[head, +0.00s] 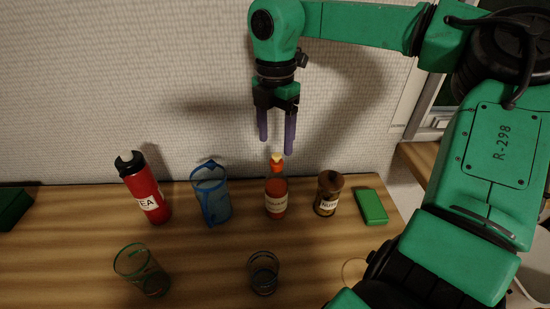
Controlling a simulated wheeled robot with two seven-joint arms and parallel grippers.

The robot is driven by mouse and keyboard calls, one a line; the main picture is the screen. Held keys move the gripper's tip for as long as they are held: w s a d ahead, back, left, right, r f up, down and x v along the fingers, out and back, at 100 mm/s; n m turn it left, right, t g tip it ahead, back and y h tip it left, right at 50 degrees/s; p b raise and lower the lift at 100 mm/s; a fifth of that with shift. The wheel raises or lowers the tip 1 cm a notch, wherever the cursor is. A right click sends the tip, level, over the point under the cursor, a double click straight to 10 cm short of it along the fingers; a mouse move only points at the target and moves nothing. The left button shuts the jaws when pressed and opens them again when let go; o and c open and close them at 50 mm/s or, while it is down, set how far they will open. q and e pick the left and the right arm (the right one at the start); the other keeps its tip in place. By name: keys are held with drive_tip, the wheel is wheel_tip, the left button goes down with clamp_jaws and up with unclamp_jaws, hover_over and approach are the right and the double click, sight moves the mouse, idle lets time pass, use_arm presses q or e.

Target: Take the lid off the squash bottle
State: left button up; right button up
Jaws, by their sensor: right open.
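The squash bottle (276,201) appears to be the clear bottle of orange-red liquid on the wooden table. It stands upright, with a pale label too small to read. Its lid (277,161) is on top, with an orange-red neck and a yellowish tip. My right gripper (277,146) points down above the bottle, open, with its two purple fingers apart and nothing between them. The fingertips look just above the lid; the exact gap is hard to tell. My left gripper is not in view.
A red tea flask (146,190) and a blue jug (211,197) stand left of the bottle. A brown nuts jar (327,196) and a green box (371,206) are to its right. Two glasses (141,270) (264,273) stand in front. A pale wall (120,80) rises behind.

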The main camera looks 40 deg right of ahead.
sight(277, 155)
drive_tip(key=f, duration=0.4)
drive_tip(key=shift+s+p, duration=0.3)
drive_tip(key=shift+s, duration=0.1)
drive_tip(key=shift+w, duration=0.1)
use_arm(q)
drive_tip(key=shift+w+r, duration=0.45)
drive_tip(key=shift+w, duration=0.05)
use_arm(e)
clamp_jaws()
